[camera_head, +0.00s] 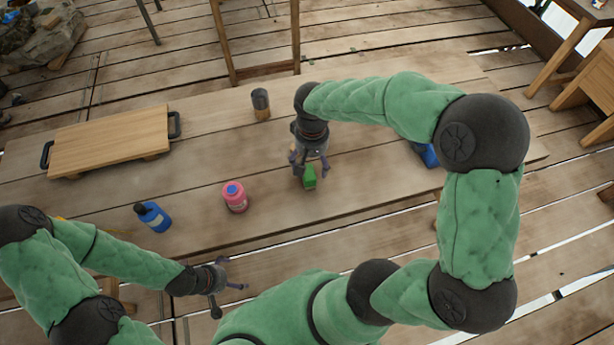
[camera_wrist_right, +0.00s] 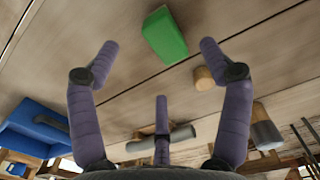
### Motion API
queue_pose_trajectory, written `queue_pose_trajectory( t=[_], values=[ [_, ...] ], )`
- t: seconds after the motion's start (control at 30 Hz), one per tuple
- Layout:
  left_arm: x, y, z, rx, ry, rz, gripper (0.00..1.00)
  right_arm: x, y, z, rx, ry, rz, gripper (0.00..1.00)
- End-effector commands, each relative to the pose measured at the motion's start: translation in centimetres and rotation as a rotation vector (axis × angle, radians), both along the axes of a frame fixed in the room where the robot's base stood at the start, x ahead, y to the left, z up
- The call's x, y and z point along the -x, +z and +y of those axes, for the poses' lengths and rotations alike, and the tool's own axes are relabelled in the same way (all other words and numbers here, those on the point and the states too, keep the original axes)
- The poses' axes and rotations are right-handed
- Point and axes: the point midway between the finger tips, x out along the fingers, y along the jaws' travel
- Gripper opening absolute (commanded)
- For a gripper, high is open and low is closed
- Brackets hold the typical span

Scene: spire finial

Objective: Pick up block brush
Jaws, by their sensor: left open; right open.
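A green block (camera_head: 309,177), which I take to be the block brush, lies on the wooden table (camera_head: 350,190) right by the fingertips of my right gripper (camera_head: 306,160). In the right wrist view the green block (camera_wrist_right: 165,35) shows ahead of the spread purple fingers of the right gripper (camera_wrist_right: 155,65), and no finger is closed on it. Any bristles are not visible. My left gripper (camera_head: 228,288) is open and empty, low in the head view near the table's front edge, away from the block.
A wooden stub (camera_wrist_right: 204,77) stands near the block. A blue object (camera_head: 425,154) lies on the right, partly hidden by my arm.

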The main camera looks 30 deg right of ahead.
Motion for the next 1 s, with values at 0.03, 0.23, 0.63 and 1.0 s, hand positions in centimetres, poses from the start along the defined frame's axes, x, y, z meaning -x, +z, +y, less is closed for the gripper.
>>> queue_pose_trajectory(
  t=[0.03,0.23,0.63,1.0],
  values=[
    [0.0,-0.4,0.0,0.000,0.000,0.000,1.00,0.0,-0.9,0.0,0.000,0.000,0.001,0.79],
    [0.0,-0.8,0.0,0.000,0.000,-0.001,1.00,-0.1,-2.0,0.0,-0.001,0.000,-0.001,0.79],
    [0.0,-3.0,0.0,0.000,0.000,-0.001,1.00,-0.3,-6.6,-0.2,-0.001,0.001,-0.002,0.79],
    [0.0,-2.8,0.0,0.000,0.000,-0.001,1.00,-0.3,-6.5,-0.2,-0.001,0.001,-0.002,0.34]
  ],
)
